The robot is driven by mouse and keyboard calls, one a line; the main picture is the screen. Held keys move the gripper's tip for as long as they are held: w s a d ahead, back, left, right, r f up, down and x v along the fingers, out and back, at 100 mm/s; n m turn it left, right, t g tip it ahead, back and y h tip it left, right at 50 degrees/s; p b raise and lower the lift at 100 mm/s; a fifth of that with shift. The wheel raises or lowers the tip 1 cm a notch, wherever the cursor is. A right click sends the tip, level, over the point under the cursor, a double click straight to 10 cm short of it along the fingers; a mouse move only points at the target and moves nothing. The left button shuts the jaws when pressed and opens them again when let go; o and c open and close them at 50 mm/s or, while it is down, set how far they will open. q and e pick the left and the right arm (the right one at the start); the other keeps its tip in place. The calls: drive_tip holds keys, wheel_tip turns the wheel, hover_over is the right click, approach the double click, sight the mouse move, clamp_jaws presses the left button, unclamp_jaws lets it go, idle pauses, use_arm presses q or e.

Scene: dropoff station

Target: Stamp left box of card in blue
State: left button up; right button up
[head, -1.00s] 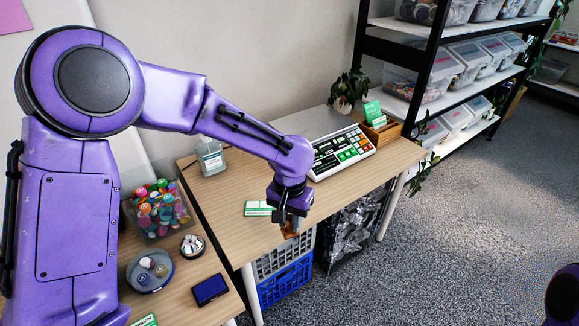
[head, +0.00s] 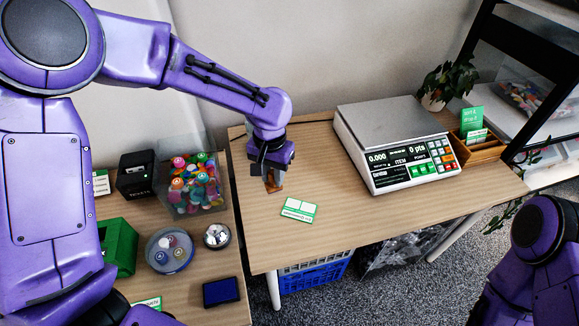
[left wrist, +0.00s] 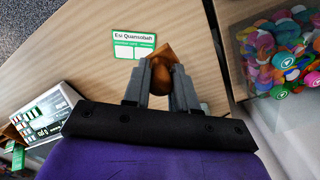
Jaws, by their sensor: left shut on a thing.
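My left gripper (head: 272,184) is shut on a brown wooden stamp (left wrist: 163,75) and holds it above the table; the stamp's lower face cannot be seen. The white card with a green border (head: 298,210) lies on the table, just right of and nearer than the gripper in the head view. In the left wrist view the card (left wrist: 134,46) shows a printed name and two blank white boxes, just beyond the stamp. The blue ink pad (head: 220,292) lies on the side table at the lower left. My right arm shows at the right edge, its gripper out of view.
A points scale (head: 395,145) and a wooden card holder (head: 484,150) stand at the right. On the side table are a round stamp tray (head: 169,251), a small bowl (head: 217,236), a clear bin of colourful pieces (head: 192,183) and a black box (head: 136,174).

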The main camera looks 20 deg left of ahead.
use_arm(q)
drive_tip(key=m, duration=0.1)
drive_tip(key=w+m+p, duration=0.1)
drive_tip(key=m, duration=0.3)
drive_tip(key=shift+w+d+p, duration=0.25)
drive_tip(key=shift+w+p, duration=0.05)
drive_tip(key=w+d+f+m+p, duration=0.1)
drive_tip(key=f+m, duration=0.3)
drive_tip(key=m, duration=0.6)
drive_tip(key=w+d+f+m, duration=0.2)
drive_tip(key=d+f+m, duration=0.2)
drive_tip(key=m, duration=0.7)
drive_tip(key=w+d+f+m+p, duration=0.1)
drive_tip(key=f+m, duration=0.4)
drive_tip(key=m, duration=0.6)
drive_tip(key=shift+w+d+f+p, duration=0.1)
drive_tip(key=shift+w+d+p, duration=0.1)
drive_tip(key=shift+d, duration=0.25)
drive_tip(key=shift+w+d+f+p, duration=0.1)
drive_tip(key=shift+w+d+p, duration=0.1)
drive_tip(key=shift+d, duration=0.2)
drive_tip(key=shift+r, duration=0.1)
drive_tip(key=shift+f+b, duration=0.5)
drive_tip(key=shift+f, duration=0.15)
drive_tip(key=shift+r, duration=0.1)
